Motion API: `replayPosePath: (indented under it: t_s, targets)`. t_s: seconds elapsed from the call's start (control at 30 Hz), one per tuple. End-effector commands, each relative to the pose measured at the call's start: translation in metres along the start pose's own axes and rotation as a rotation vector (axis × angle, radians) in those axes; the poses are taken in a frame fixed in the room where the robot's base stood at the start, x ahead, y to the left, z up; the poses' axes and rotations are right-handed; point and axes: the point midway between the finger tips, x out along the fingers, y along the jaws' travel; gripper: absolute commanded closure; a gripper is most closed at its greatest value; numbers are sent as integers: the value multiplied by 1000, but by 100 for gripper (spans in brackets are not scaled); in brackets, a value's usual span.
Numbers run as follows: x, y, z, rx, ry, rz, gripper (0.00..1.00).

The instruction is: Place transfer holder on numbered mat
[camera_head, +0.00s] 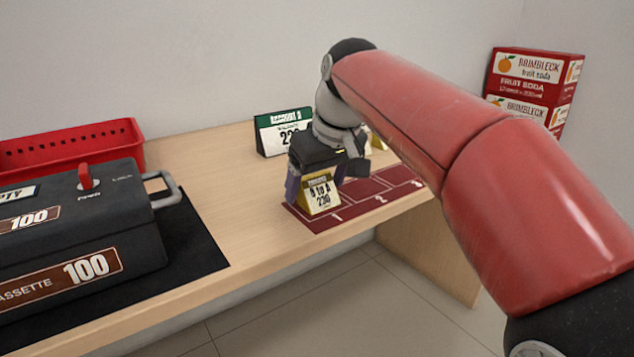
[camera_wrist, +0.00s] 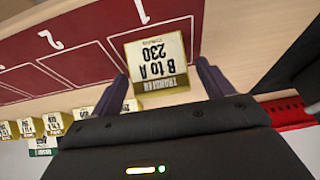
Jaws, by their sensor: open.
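The transfer holder (camera_head: 320,196) is a yellow-and-white card stand reading "B to A 230". It appears to stand upright on the first square, by the number 1, of the dark red numbered mat (camera_head: 364,198). The wrist view shows the holder (camera_wrist: 158,62) upside down, with the mat (camera_wrist: 75,65) and its numbers 1 and 2 beside it. My gripper (camera_head: 316,185) is open, with its dark fingers on either side of the holder. In the wrist view the holder is between the fingertips (camera_wrist: 160,85); whether they touch it is unclear.
A green-topped account sign (camera_head: 283,132) stands behind the mat. Several small yellow card stands (camera_wrist: 54,123) show in the wrist view. A black cassette box (camera_head: 85,230) on a black mat (camera_head: 202,240) and a red basket (camera_head: 128,148) are left. Bare counter (camera_head: 225,200) lies between.

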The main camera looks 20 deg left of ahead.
Motion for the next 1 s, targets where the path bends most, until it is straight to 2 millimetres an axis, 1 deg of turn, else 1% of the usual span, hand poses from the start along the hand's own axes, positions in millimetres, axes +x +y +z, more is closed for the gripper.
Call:
replayPosePath:
  t_s: [0.3, 0.4, 0.5, 0.67, 0.87, 0.93, 1.0]
  targets:
    - [-68, 1, -2, 1, 5, 2, 20]
    - [-87, 0, -1, 1, 4, 1, 20]
    - [-102, 0, -1, 0, 2, 1, 20]
    - [-114, 0, 0, 1, 1, 1, 20]
    - [-116, 0, 0, 1, 1, 1, 20]
    - [-116, 2, 3, 9, 1, 4, 20]
    - [-118, 8, 13, 35, 4, 17, 20]
